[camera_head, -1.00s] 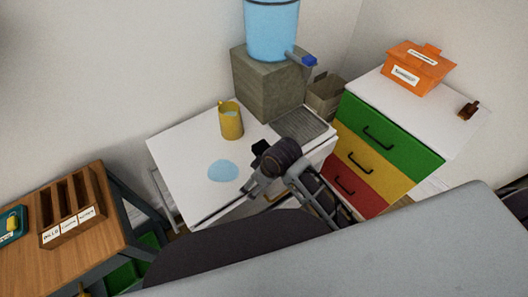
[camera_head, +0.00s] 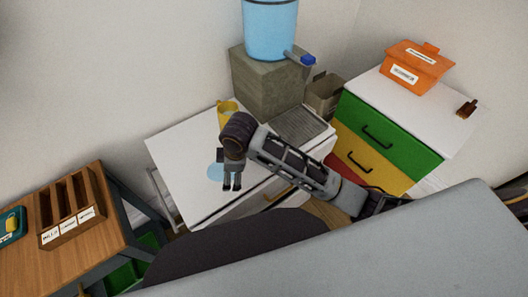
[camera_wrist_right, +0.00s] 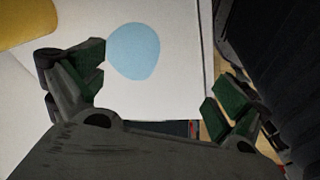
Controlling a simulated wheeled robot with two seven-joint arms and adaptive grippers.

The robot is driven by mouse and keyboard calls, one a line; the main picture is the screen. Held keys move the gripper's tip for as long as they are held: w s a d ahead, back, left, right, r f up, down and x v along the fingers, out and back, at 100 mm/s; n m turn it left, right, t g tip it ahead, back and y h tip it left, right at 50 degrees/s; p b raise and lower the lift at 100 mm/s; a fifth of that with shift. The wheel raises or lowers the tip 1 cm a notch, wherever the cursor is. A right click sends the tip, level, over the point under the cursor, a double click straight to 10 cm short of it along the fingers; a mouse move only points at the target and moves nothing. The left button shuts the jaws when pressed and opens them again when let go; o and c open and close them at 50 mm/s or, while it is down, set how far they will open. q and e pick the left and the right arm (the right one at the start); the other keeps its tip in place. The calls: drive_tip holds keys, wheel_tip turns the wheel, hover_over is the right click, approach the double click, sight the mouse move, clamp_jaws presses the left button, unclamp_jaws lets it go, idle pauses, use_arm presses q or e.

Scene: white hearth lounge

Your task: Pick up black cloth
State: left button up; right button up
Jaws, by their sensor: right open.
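I cannot make out a black cloth in either view. My right gripper (camera_head: 232,186) is over the white table (camera_head: 180,150), pointing down, beside a light blue flat patch (camera_head: 215,171) that it partly covers. In the right wrist view the open right gripper (camera_wrist_right: 160,92) has its fingers wide apart with nothing between them but tabletop and the blue patch (camera_wrist_right: 134,52). I cannot tell the gripper's exact height above the table. My left gripper is out of view.
A yellow mug (camera_head: 226,107) stands behind my right wrist. A blue water dispenser (camera_head: 270,30) sits on a stone-like block (camera_head: 268,85). A green, yellow and red drawer unit (camera_head: 385,135) with an orange box (camera_head: 418,66) stands right. A wooden rack (camera_head: 75,215) is left.

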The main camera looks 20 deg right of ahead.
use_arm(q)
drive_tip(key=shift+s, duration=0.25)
use_arm(e)
drive_tip(key=w+d+r+n+h, duration=0.5)
drive_tip(key=w+d+n+h, duration=0.1)
drive_tip(key=d, duration=0.3)
drive_tip(key=shift+w+r, duration=0.25)
drive_tip(key=shift+w, duration=0.65)
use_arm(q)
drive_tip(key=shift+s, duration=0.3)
use_arm(e)
drive_tip(key=shift+f, duration=0.1)
drive_tip(key=x, duration=0.7)
drive_tip(key=shift+s+d+f, duration=0.1)
drive_tip(key=shift+d+f, duration=0.05)
drive_tip(key=shift+f, duration=0.05)
drive_tip(key=shift+d+f, duration=0.15)
drive_tip(key=shift+f, duration=0.25)
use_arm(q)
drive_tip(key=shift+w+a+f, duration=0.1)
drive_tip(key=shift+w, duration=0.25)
